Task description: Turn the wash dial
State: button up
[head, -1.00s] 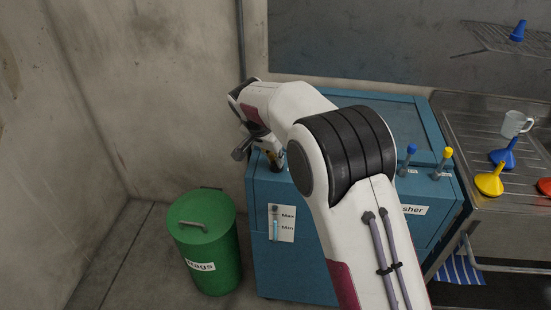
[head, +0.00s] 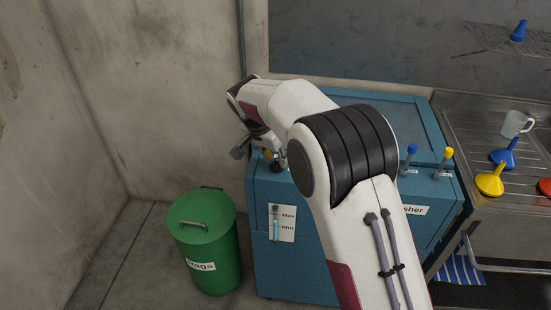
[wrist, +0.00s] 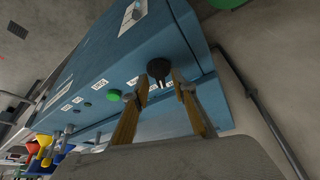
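The black wash dial (wrist: 159,70) sits on the blue washer cabinet (wrist: 105,60), near one end of its row of controls in the wrist view. My gripper (wrist: 160,88) is open, its two yellowish fingers apart. In that view, the dial shows between and just beyond the fingertips; I cannot tell whether either finger touches it. In the head view, my gripper (head: 277,161) is low over the left part of the washer's top (head: 410,122). My arm and wrist hide most of the controls there.
A green button (wrist: 113,95) and white labels line the panel beside the dial. Blue (head: 411,150) and yellow (head: 447,154) levers stand at the cabinet's right. A green lidded bin (head: 208,240) stands left of it. A steel sink counter (head: 455,105) holding funnels adjoins on the right.

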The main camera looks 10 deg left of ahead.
jog(key=shift+s+r, duration=0.15)
jog(key=shift+r, duration=0.3)
jog(key=s+a+r, duration=0.1)
jog(key=s+a, duration=0.4)
jog(key=s, duration=0.6)
jog(key=shift+s, duration=0.3)
jog(key=shift+d, duration=0.1)
